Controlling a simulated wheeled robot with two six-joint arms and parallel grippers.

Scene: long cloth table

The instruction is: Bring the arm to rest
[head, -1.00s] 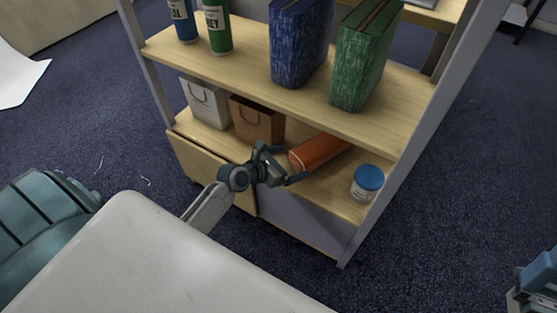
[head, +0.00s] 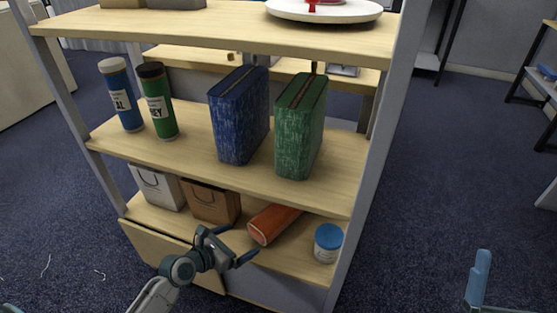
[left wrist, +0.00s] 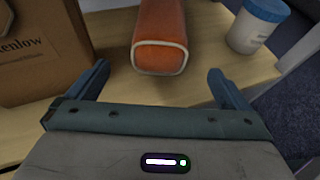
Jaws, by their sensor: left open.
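My left gripper (head: 230,247) is open and empty in front of the lowest shelf in the head view. Its two fingers also show in the left wrist view (left wrist: 160,90), with nothing between them. An orange roll-like object (head: 270,224) lies on the lowest shelf just beyond the fingertips; its near end (left wrist: 160,57) faces the gripper, apart from it. My right gripper (head: 480,280) shows only in part at the bottom right edge of the head view, so its jaws cannot be judged.
The lowest shelf also holds a white bag (head: 158,187), a brown bag (head: 211,202) and a blue-lidded white jar (head: 327,243). The middle shelf holds blue (head: 120,95) and green (head: 158,102) bottles, a blue case (head: 240,115) and a green case (head: 301,128). A white plate (head: 325,10) stands on top.

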